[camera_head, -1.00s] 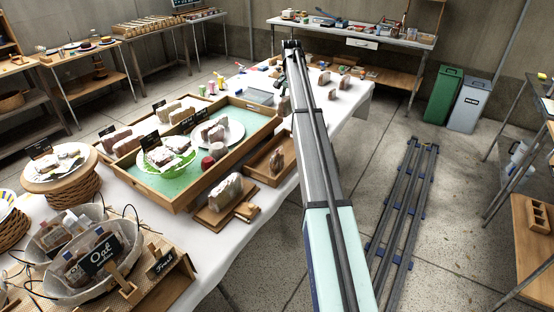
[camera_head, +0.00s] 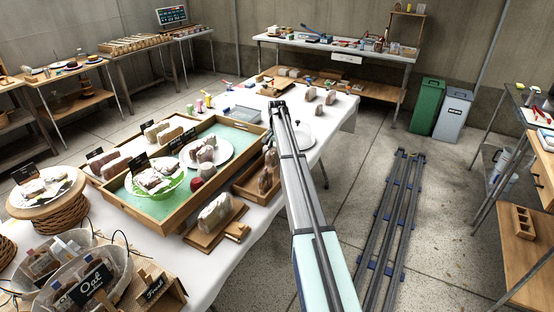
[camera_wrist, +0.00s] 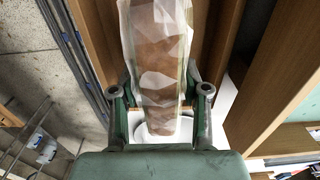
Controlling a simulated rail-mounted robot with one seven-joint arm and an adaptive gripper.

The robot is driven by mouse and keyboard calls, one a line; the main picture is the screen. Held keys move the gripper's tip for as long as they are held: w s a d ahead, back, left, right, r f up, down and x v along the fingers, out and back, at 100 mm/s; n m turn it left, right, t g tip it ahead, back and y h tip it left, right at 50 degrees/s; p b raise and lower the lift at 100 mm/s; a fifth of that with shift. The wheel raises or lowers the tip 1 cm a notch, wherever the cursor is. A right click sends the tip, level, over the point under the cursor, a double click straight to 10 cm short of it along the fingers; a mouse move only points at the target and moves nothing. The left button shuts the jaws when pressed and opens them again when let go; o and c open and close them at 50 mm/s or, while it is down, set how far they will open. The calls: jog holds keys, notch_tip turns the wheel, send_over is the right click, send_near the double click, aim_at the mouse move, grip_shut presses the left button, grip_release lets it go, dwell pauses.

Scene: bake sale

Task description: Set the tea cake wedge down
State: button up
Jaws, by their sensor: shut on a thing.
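The tea cake wedge (camera_wrist: 155,65) is a brown piece in pale, see-through wrapping, long and narrow in the wrist view. My gripper (camera_wrist: 161,95) is shut on it, with a green finger at each side. In the head view a wrapped piece (camera_head: 271,157), which looks like the held wedge, shows just left of my arm, by the far end of a small wooden box (camera_head: 243,184). My arm hides the gripper there. A round white plate (camera_head: 304,134) lies on the table beyond the box; part of it also shows below the wedge in the wrist view (camera_wrist: 143,132).
Another wrapped piece (camera_head: 265,180) stands in the small box. A large wooden tray (camera_head: 205,186) with plates of cakes is to the left. A wooden board with a wrapped loaf (camera_head: 214,212) is in front. White tablecloth is bare around the plate's right side.

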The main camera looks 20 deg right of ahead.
jog(key=shift+f, duration=1.75)
jog(key=o, duration=0.7)
jog(key=shift+f, duration=0.1)
notch_tip(320, 180, up, 12)
jog(key=shift+r+b, duration=0.15)
jog(key=shift+b, duration=0.7)
jog(key=shift+s, duration=0.1)
